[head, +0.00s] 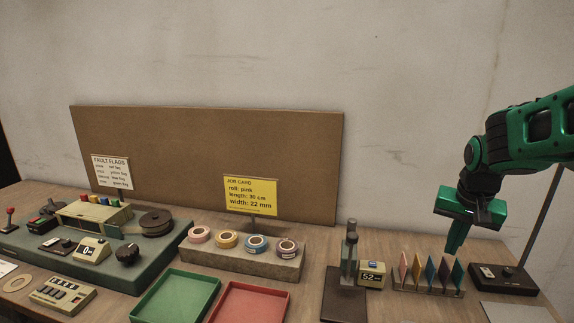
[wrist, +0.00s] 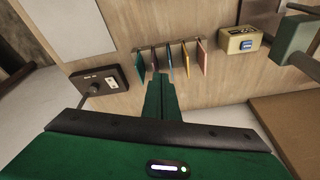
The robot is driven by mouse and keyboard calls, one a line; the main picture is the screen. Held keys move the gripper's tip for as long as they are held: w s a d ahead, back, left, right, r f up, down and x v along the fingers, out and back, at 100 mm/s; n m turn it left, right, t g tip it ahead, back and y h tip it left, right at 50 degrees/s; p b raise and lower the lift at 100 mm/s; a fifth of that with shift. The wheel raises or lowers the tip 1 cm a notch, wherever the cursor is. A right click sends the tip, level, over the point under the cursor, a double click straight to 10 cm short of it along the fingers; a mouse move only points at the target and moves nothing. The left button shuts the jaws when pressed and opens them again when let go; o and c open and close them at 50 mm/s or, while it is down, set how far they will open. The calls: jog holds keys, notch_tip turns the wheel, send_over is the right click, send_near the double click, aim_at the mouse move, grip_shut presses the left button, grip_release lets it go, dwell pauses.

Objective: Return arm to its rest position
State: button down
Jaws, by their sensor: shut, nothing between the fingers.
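My green arm comes in from the right in the head view. My gripper (head: 456,240) points down, with its fingers together and nothing between them. I cannot tell whether the fingertips touch any flag.
A black switch box (head: 503,279) with a thin pole stands right of the flags. Tape rolls (head: 228,240), a green tray (head: 176,298) and a red tray (head: 248,303) lie further left.

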jog(key=s+a+n+t+y, duration=0.1)
jog(key=s+a+n+t, duration=0.1)
jog(key=s+a+n, duration=0.75)
jog(key=s+d+f+m+g, duration=0.1)
jog(key=s+d+m, duration=0.3)
jog(key=s, duration=0.4)
jog(key=s+d+f+m+g, duration=0.1)
jog(key=s+d+m+g, duration=0.2)
jog(key=s+d+m, duration=0.2)
jog(key=s, duration=0.2)
jog(key=shift+s+d+f+g, duration=0.15)
jog(key=shift+s+f+g, duration=0.1)
jog(key=shift+s+g, duration=0.15)
